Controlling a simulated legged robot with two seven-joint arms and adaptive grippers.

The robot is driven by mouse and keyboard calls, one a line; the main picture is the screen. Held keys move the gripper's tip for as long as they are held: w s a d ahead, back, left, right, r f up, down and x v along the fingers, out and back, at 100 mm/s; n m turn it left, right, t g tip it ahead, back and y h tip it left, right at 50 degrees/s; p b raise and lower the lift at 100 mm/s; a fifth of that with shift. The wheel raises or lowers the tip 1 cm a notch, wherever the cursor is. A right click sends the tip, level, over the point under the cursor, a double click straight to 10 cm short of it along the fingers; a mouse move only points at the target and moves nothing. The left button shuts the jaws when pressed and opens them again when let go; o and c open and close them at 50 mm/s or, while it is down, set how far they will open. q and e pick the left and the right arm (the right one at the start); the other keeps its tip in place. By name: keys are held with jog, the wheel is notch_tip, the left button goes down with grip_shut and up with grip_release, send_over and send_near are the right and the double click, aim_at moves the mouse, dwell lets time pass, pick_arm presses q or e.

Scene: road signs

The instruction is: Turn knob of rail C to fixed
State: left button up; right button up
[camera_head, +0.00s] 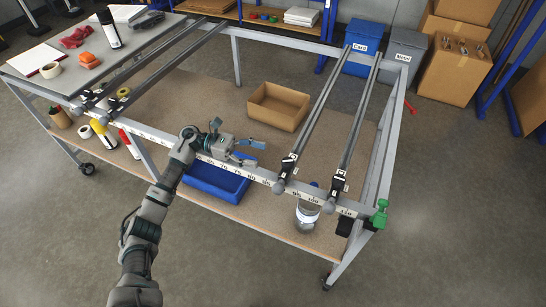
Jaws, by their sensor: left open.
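A metal frame table (165,137) carries two pairs of long rails and a numbered scale along its front beam. The right pair is an inner rail (322,100) and an outer rail (361,115). Their front ends have black clamps with knobs, the inner clamp (286,170) and the outer clamp (336,187). The left pair of rails (165,58) ends in dark clamps (92,98). No rail letter is legible, and the knob settings are too small to read. My left gripper (247,151) is open and empty above the front beam, left of the inner clamp and apart from it. My right gripper is not in view.
A cardboard box (279,104) and a blue bin (215,181) are on the lower shelf. A glass jar (307,214) stands below the right clamps. A green part (380,213) is at the front right corner. Bottles and tape are at the left.

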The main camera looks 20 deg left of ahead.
pick_arm(q)
jog(key=shift+s+a, duration=0.1)
jog(key=shift+a, duration=1.45)
